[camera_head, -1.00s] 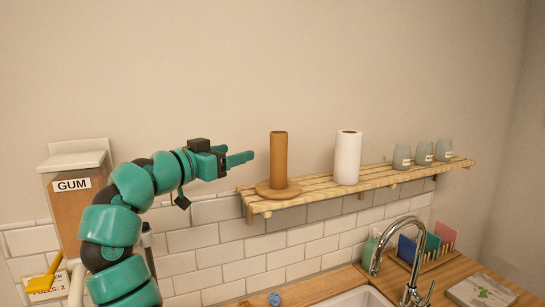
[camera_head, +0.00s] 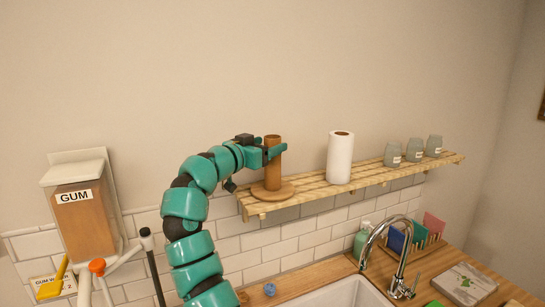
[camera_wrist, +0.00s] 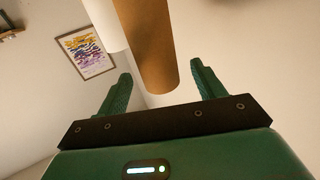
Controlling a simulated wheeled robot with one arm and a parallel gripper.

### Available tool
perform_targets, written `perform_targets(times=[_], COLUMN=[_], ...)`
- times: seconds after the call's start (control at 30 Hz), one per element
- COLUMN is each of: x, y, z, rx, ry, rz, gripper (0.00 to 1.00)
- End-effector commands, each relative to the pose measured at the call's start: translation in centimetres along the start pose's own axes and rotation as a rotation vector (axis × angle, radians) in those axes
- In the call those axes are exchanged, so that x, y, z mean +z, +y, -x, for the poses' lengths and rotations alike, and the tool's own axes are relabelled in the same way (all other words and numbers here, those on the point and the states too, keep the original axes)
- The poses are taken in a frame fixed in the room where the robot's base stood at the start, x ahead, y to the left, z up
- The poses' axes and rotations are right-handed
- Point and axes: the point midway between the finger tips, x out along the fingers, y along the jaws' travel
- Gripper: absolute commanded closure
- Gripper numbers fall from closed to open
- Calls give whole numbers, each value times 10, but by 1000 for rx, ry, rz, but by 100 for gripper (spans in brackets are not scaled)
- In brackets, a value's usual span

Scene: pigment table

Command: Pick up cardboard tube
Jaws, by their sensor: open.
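The brown cardboard tube (camera_head: 272,178) stands upright on a round wooden base at the left end of the wall shelf. My gripper (camera_head: 276,151) is at the tube's upper part, with one green finger showing in front of it in the head view. In the wrist view the tube (camera_wrist: 147,45) reaches down between the two spread fingers of my gripper (camera_wrist: 163,90). Gaps show on both sides of the tube, so the fingers are open and look apart from it. The head view hides the far finger.
A white paper roll (camera_head: 340,158) stands on the slatted shelf (camera_head: 375,176) to the right of the tube. Several grey jars (camera_head: 414,150) stand farther right. A gum dispenser (camera_head: 85,210) is at the left. A faucet (camera_head: 375,240) and sink are below.

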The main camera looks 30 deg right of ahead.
Motion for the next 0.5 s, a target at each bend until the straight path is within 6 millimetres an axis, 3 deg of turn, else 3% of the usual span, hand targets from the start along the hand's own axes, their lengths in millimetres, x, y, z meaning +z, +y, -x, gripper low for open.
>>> perform_targets(times=[0.2,0.5], x=[-3,-1], y=[1,0], z=[-24,-27], rx=[0,-2], ry=[-2,0], rz=[2,-1], gripper=[32,32])
